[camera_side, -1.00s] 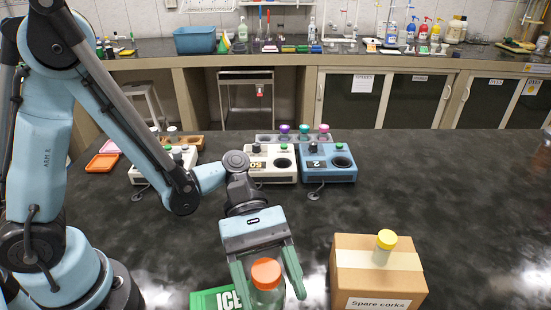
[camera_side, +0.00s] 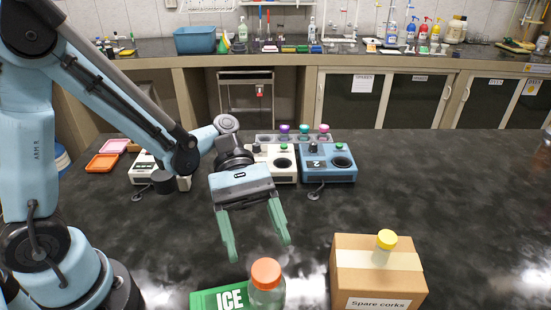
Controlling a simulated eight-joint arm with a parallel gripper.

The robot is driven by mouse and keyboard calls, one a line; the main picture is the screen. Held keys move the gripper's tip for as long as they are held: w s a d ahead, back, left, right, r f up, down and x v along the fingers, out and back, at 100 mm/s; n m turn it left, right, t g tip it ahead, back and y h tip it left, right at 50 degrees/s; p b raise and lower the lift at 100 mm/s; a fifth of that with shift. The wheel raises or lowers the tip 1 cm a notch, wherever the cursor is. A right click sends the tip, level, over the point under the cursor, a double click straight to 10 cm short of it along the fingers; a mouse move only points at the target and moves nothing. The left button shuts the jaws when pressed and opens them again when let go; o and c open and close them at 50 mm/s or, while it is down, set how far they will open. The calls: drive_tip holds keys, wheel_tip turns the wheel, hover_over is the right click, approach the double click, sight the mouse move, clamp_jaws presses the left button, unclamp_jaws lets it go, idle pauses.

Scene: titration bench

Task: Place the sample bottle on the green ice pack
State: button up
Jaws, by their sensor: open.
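A clear bottle with an orange cap (camera_side: 266,273) stands upright at the front, at the right end of the green ice pack (camera_side: 205,300). The picture's lower edge cuts off both, so I cannot tell whether the bottle rests on the pack or stands in front of it. A second small bottle with a yellow cap (camera_side: 386,240) stands on top of the cardboard box (camera_side: 350,285) labelled "Spare corks". My gripper (camera_side: 261,252) is open and empty, with its green fingers above and behind the orange-capped bottle, apart from it.
A blue device (camera_side: 327,176) and a cream device (camera_side: 272,177) stand behind my gripper, with a grey rack of coloured caps (camera_side: 265,138) behind them. The black bench (camera_side: 450,200) is clear at the right.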

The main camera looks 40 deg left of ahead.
drive_tip(key=w+a+r+m+t+y, duration=0.1)
drive_tip(key=w+a+m+t+y, duration=0.1)
drive_tip(key=a+m+t+y, duration=0.4)
drive_tip(key=w+a+r+m+t+y, duration=0.1)
drive_tip(key=w+a+m+t+y, duration=0.2)
drive_tip(key=a+m+t+y, duration=0.3)
drive_tip(key=shift+a+m+t, duration=0.3)
drive_tip(key=shift+a+t, duration=0.2)
drive_tip(key=shift+a, duration=2.05)
